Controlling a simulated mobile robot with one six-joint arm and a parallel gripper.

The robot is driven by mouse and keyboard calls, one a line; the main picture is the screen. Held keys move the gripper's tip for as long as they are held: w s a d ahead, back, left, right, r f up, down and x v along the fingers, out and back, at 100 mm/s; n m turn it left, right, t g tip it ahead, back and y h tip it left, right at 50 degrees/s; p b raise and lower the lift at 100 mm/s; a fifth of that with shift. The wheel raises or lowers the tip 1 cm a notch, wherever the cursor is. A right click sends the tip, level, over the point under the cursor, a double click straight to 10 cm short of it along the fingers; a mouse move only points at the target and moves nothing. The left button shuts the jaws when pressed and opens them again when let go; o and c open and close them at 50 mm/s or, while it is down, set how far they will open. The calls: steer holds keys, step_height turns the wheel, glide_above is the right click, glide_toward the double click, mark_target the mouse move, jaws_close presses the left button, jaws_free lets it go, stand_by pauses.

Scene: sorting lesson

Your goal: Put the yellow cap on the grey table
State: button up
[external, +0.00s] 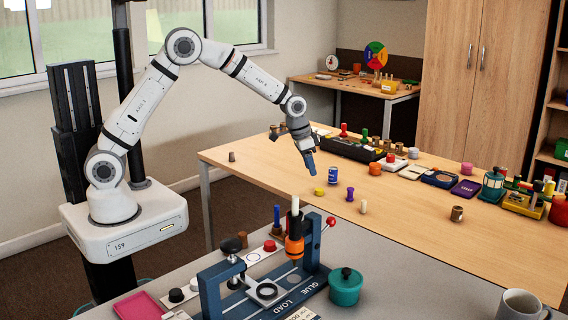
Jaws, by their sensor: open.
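A small, low yellow piece that looks like the yellow cap (319,191) lies on the wooden table (270,165), close to its near edge. The grey table (390,297) stands in front, nearest the camera. My gripper (311,172) points down above the wooden table, a little above and behind the yellow cap in the picture. It is open, and I see nothing held in it. The gap between its fingers is hard to see from this side.
A blue can (333,175), a purple piece (350,194) and a cream peg (363,207) stand close to the cap. A blue press (222,289), a teal pot (346,287) and a mug (520,306) occupy the grey table. Bare grey surface lies between pot and mug.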

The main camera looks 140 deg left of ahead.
steer(key=w+d+r+m, duration=0.1)
steer(key=w+d+r, duration=0.25)
steer(key=d, duration=0.35)
steer(key=w+d+r+m, duration=0.1)
steer(key=w+d+r, duration=0.25)
steer(key=d, duration=0.35)
steer(key=d+r+m+h, duration=0.1)
steer(key=d+r+m, duration=0.1)
steer(key=d, duration=1.3)
steer(key=s+d+r+m+h, duration=0.1)
steer(key=d+r+m, duration=0.2)
steer(key=d, duration=1.3)
steer(key=shift+s+r+m+t, duration=0.2)
steer(key=shift+s+m+t, duration=0.1)
steer(key=shift+m, duration=0.3)
steer(key=s+d+m, duration=0.1)
steer(key=s+d, duration=0.2)
steer(key=s+d+m, duration=0.1)
steer(key=s+d, duration=0.4)
steer(key=d, duration=0.1)
steer(key=shift+s+d+f+m+h, duration=0.3)
steer(key=shift+s+d+f+m, duration=0.1)
steer(key=shift+o, duration=0.7)
steer(key=shift+s+d+f, duration=0.1)
steer(key=shift+s+d, duration=0.15)
steer(key=shift+s, duration=0.05)
